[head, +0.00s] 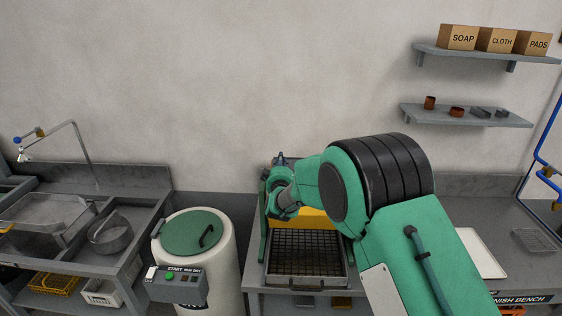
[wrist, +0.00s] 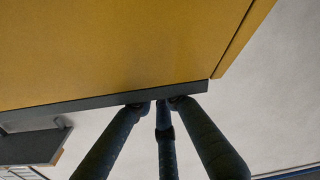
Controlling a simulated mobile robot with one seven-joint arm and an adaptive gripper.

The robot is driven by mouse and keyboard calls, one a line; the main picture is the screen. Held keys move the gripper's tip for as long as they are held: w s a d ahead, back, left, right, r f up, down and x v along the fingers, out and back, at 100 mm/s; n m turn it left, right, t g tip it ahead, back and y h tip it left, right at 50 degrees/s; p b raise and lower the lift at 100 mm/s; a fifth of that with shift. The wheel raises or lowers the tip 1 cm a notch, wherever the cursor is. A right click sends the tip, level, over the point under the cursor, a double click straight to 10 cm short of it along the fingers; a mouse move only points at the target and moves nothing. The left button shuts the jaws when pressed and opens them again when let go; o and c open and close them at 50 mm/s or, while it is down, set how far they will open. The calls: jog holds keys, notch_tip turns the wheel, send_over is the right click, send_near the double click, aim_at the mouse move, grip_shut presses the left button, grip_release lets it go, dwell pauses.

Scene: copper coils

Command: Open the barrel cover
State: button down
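A yellow panel (wrist: 110,45) with a dark lower edge fills the upper part of the wrist view. In the head view, a yellow surface (head: 315,218) shows behind my arm on the bench, within a green frame. My gripper (wrist: 158,102) has its dark fingers close together at the panel's dark edge. Their tips are partly hidden there, so I cannot tell whether they grip it. A white barrel (head: 217,262) stands at the left with its round green lid (head: 192,232) seated on top.
A control box (head: 178,284) is at the white barrel's front. A dark mesh tray (head: 305,258) lies in front of the yellow surface. A sink bench (head: 125,245) stands left. Two wall shelves (head: 490,52) hang at the upper right. My arm hides part of the bench.

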dwell(0.3)
jog(key=d+b, duration=0.5)
jog(key=d, duration=0.9)
jog(key=shift+d, duration=0.15)
jog(key=shift+r, duration=0.1)
jog(key=c, duration=1.8)
grip_release()
jog(key=shift+c, duration=0.2)
jog(key=shift+s, duration=0.1)
jog(key=s, duration=1.1)
jog(key=shift+s+d, duration=0.25)
jog(key=shift+s, duration=0.15)
